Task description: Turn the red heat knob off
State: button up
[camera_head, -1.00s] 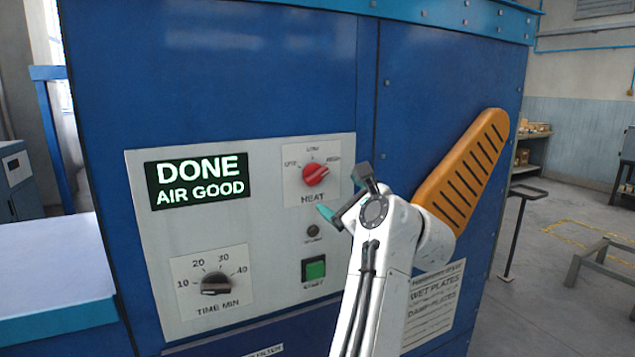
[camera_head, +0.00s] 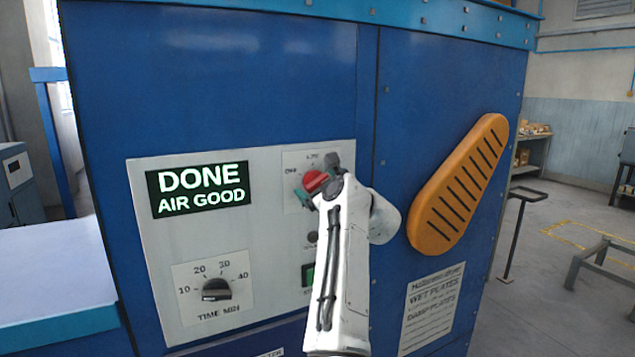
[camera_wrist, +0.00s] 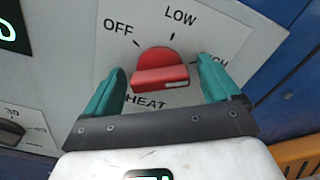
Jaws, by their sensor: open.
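The red heat knob (camera_head: 316,181) is on the grey control panel (camera_head: 160,240). In the wrist view the red heat knob (camera_wrist: 158,70) shows large, with OFF at its upper left, LOW above and HIGH, partly covered, at its right. The white mark on its grip bar points right, towards HIGH. My gripper (camera_wrist: 160,82) is open, with one teal finger on each side of the knob. A gap shows between each finger and the knob. In the head view my gripper (camera_head: 318,178) covers part of the knob and its label.
A lit display (camera_head: 198,188) reads DONE AIR GOOD. A black time knob (camera_head: 216,289) is at the panel's lower left. The green start button (camera_head: 307,275) is partly hidden by my arm.

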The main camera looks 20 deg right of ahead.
jog(key=shift+w, duration=0.25)
jog(key=c, duration=1.1)
jog(key=shift+o, duration=0.2)
